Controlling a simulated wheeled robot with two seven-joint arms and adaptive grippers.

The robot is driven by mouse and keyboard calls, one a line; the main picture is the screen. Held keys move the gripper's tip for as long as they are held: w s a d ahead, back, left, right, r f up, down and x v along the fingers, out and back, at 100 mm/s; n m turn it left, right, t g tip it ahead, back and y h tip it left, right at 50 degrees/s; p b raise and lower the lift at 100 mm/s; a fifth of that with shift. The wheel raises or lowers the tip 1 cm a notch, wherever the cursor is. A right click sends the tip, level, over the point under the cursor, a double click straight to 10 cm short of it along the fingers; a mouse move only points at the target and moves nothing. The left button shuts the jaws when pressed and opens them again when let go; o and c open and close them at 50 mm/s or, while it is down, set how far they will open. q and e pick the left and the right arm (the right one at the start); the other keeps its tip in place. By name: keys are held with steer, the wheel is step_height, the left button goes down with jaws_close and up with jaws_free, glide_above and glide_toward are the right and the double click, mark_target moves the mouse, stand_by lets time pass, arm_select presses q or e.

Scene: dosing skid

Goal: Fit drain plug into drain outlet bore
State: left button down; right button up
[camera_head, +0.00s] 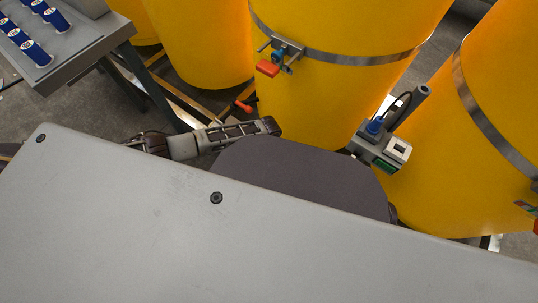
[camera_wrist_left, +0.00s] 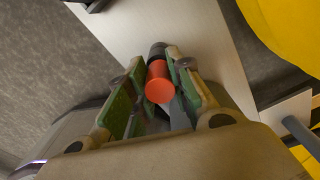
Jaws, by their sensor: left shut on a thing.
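In the left wrist view my left gripper (camera_wrist_left: 161,72) has its two green-padded fingers closed around a short red cylinder, the drain plug (camera_wrist_left: 159,88). Its round red end faces the wrist camera, and a dark part shows beyond it at the fingertips. I cannot tell whether that dark part is the plug's far end or the rim of a bore. The drain outlet bore is not clearly visible. In the head view my left arm reaches from the left, low in front of the middle yellow tank (camera_head: 325,95).
A small red piece (camera_head: 243,107) shows beside that tank's base. A red-handled valve (camera_head: 268,68) sits higher on the tank. A grey device with a blue connector (camera_head: 378,150) is at its right. A bench with blue cups (camera_head: 75,45) stands upper left.

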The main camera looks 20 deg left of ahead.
arm_select(q)
steer(key=shift+f, duration=0.3)
steer(key=c, duration=1.2)
jaws_free()
steer(key=shift+r, duration=0.1)
steer(key=shift+r, duration=5.95)
